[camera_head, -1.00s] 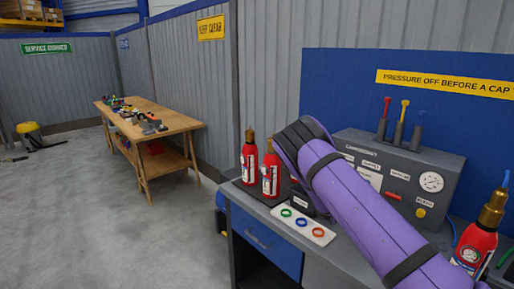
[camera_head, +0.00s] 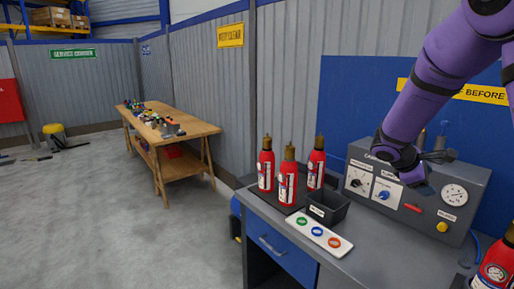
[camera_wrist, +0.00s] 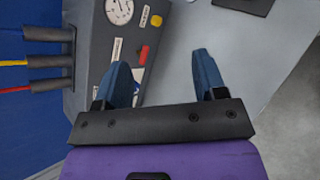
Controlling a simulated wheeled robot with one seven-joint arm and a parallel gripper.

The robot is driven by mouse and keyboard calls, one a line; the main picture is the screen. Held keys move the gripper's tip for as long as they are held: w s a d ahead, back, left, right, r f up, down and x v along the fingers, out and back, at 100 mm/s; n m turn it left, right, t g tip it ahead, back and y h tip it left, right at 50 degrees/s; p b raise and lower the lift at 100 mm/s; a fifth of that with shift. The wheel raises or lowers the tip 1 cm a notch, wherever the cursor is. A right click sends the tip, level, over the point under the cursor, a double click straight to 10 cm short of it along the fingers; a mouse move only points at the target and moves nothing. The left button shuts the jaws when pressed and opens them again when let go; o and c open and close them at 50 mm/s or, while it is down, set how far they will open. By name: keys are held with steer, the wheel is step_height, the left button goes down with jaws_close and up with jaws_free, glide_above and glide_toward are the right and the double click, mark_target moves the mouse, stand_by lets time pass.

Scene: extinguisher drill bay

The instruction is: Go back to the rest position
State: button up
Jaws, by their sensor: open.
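My gripper (camera_head: 424,188) is in front of the grey control panel (camera_head: 473,178) in the head view, with my purple arm reaching down from the top right. In the wrist view my gripper (camera_wrist: 164,70) has its two blue fingers apart, with nothing between them. Beyond the fingers are the panel's gauge (camera_wrist: 119,10), yellow button (camera_wrist: 156,20) and red switch (camera_wrist: 143,55), and grey surface. Part of the panel's top is hidden behind my arm.
Another extinguisher (camera_head: 495,264) stands at the lower right. A wooden table (camera_head: 190,131) stands farther left, with open floor in front.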

steer(key=s+a+r+m+t+y, duration=0.1)
steer(key=s+a+r+m+y, duration=0.2)
steer(key=s, duration=0.7)
steer(key=s+a+r+m+t+y, duration=0.2)
steer(key=s+a+r+m+y, duration=0.2)
steer(key=s+a, duration=0.3)
steer(key=s+a+r+m+t+y, duration=0.1)
steer(key=s+a+r+m+y, duration=0.2)
steer(key=s, duration=1)
steer(key=a+r+m, duration=0.1)
steer(key=a+r, duration=0.1)
steer(key=a, duration=0.1)
steer(key=shift+s+r, duration=0.2)
steer(key=shift+s, duration=0.1)
